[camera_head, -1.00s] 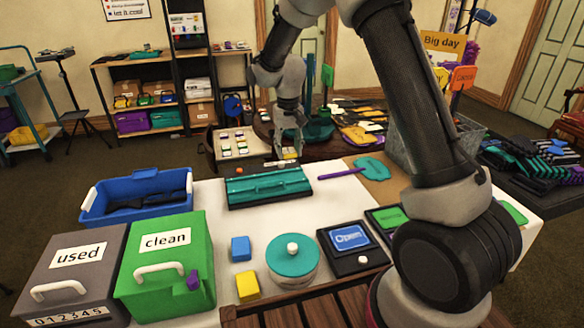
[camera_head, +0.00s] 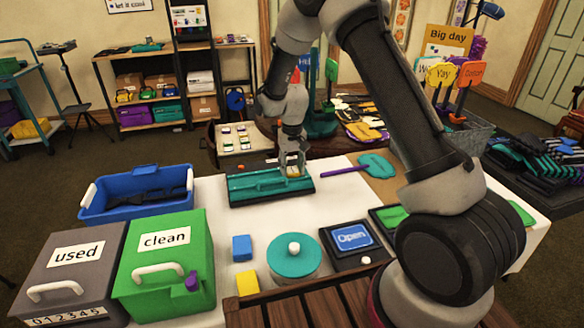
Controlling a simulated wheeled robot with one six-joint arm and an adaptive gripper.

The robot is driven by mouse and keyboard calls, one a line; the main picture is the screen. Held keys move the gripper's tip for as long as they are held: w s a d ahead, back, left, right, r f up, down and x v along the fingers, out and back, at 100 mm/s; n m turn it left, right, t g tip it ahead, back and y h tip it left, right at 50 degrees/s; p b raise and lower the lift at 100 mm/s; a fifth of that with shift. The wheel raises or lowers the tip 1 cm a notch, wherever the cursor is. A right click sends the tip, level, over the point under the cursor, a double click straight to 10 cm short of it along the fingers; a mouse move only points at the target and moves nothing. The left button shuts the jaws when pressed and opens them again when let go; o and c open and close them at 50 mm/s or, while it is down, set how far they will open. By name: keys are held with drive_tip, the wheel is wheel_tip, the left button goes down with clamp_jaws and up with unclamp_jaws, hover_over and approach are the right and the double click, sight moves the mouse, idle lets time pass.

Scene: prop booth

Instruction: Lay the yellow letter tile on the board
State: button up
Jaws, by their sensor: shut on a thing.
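My gripper (camera_head: 292,162) is shut on a small yellow tile (camera_head: 294,172), which shows only as a small pale-yellow patch between the fingers. They are over the back right part of the long teal board (camera_head: 262,192), which lies on the white table. I cannot tell whether the tile touches the board. The letter on the tile is too small to read.
A white tray (camera_head: 226,150) with several small tiles stands behind the board. A blue bin (camera_head: 115,206) is to the left. A purple stick (camera_head: 340,171) and teal paddle (camera_head: 377,163) lie to the right. A round teal-lidded pot (camera_head: 293,257) stands in front.

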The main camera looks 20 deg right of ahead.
drive_tip(key=o, duration=0.9)
wheel_tip(320, 180, up, 11)
wheel_tip(320, 180, up, 10)
drive_tip(key=t, duration=0.1)
hover_over(292, 170)
drive_tip(key=s+d, duration=0.4)
drive_tip(key=s, duration=0.1)
drive_tip(key=s+d+r+t, duration=0.1)
drive_tip(key=s+d+r, duration=0.4)
drive_tip(key=s+r, duration=0.4)
drive_tip(key=s+d, duration=0.2)
drive_tip(key=s, duration=0.5)
drive_tip(key=s+d+t, duration=0.1)
drive_tip(key=s+d, duration=0.1)
drive_tip(key=s, duration=0.5)
drive_tip(key=s+d+t, duration=0.1)
drive_tip(key=s+d, duration=0.1)
drive_tip(key=s, duration=0.5)
drive_tip(key=shift+s+r, duration=0.15)
drive_tip(key=shift+r, duration=0.15)
